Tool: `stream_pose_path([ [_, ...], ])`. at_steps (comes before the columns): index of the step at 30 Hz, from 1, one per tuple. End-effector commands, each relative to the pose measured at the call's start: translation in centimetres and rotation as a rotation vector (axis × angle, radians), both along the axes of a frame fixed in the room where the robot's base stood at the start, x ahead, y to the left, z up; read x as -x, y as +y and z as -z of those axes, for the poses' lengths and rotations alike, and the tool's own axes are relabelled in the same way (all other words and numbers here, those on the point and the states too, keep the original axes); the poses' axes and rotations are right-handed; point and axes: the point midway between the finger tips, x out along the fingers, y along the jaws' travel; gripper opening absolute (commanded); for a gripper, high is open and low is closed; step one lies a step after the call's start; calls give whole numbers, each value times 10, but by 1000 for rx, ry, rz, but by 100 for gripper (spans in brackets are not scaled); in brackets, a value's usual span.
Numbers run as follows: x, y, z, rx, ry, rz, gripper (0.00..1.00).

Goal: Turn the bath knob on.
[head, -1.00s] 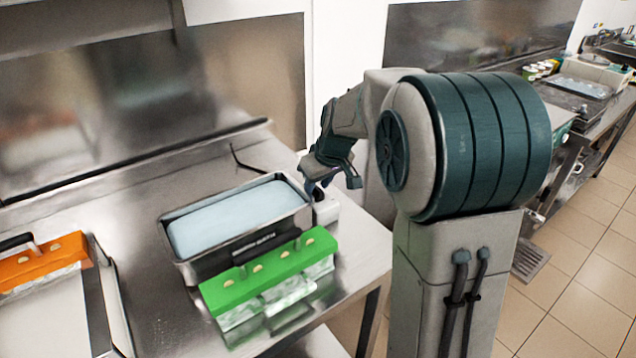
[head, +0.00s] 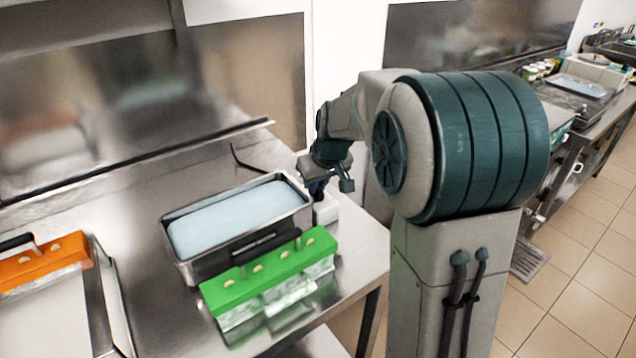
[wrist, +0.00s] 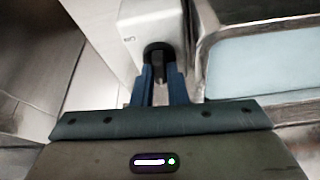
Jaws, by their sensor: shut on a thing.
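The bath (head: 185,263) is a steel tub of pale blue liquid on the steel counter. A white control box (head: 327,210) stands at its right end. In the wrist view the box (wrist: 150,28) carries a dark round knob (wrist: 158,56) on its face. My gripper (head: 318,187) reaches down to the box from above. In the wrist view my gripper (wrist: 160,75) has its two blue fingers shut on the knob, one at each side. The fingertips partly hide the knob, and I cannot read its setting.
A green holder (head: 270,270) with clear moulds stands against the bath's front side. An orange holder (head: 42,262) lies on a tray at the left. The counter's right edge is close to the box. A wall rises behind the counter.

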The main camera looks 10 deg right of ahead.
Motion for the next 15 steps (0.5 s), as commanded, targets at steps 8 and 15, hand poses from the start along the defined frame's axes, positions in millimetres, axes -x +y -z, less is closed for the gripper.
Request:
stream_pose_path([
  [8, 1, 3, 0, 2, 0, 226, 0],
  [15, 0, 5, 1, 3, -1, 453, 0],
])
